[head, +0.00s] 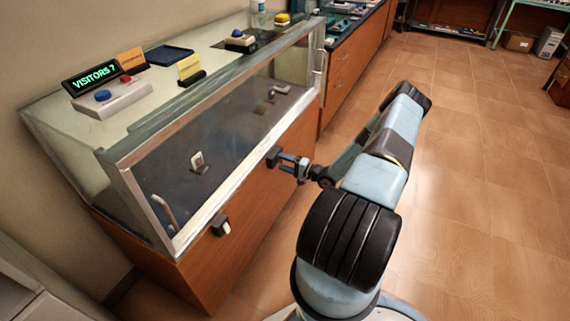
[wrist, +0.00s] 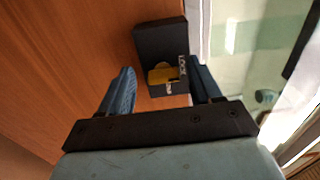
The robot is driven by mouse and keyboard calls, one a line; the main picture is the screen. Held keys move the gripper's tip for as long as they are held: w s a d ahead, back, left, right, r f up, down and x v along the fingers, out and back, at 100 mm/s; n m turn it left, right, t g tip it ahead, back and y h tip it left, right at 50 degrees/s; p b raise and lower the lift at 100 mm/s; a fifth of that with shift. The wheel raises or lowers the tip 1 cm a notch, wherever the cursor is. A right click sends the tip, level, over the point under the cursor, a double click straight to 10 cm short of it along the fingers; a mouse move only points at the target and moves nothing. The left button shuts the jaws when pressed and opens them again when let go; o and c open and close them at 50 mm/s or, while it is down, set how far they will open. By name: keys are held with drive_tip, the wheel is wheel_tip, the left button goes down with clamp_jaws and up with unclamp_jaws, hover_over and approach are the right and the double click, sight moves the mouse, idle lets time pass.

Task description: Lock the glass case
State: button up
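The glass case (head: 190,120) stands along the wall on a wooden base, with a metal-framed glass front. A black lock box (head: 274,156) is fixed to the wood front just below the glass. In the wrist view the black lock box (wrist: 160,42) carries the word LOCK and a brass-yellow key or knob (wrist: 162,74). My gripper (head: 290,162) is at the lock box. Its fingers also show in the wrist view (wrist: 164,82), apart, one on each side of the brass piece. A clear gap shows at the left finger; contact at the right cannot be told.
A second fitting (head: 220,226), black and white, sits on the wood front farther left. On top of the case are a VISITORS 7 display (head: 93,75), a white button box (head: 112,99) and a dark tray (head: 168,55). The tiled floor (head: 480,150) at right is clear.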

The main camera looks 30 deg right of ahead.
drive_tip(key=shift+d, duration=0.1)
drive_tip(key=v, duration=1.3)
drive_tip(key=shift+s+d, duration=0.15)
drive_tip(key=shift+s, duration=0.2)
drive_tip(key=a+r+n+g+h, duration=0.1)
drive_tip(key=a+r+n+g, duration=0.35)
drive_tip(key=r, duration=0.75)
drive_tip(key=s+a+r+n+g, duration=0.15)
drive_tip(key=a+r+g, duration=0.45)
drive_tip(key=r, duration=0.7)
drive_tip(key=a+r+n+g+h, duration=0.1)
drive_tip(key=a+r+n+g, duration=0.3)
drive_tip(key=a+r, duration=0.55)
drive_tip(key=s+a+r+h, duration=0.3)
drive_tip(key=s+r, duration=0.1)
drive_tip(key=r, duration=0.4)
drive_tip(key=s+a+r+h, duration=0.2)
drive_tip(key=s+r, duration=0.3)
drive_tip(key=r, duration=0.3)
drive_tip(key=s+a+r+t+h, duration=0.1)
drive_tip(key=s+r+t, duration=0.1)
drive_tip(key=s+r, duration=0.2)
drive_tip(key=s+a+r+t+h, duration=0.2)
drive_tip(key=s+r+t, duration=0.1)
drive_tip(key=s, duration=0.7)
drive_tip(key=shift+s+r+n, duration=0.2)
drive_tip(key=shift+r+n, duration=0.2)
drive_tip(key=shift+r, duration=0.5)
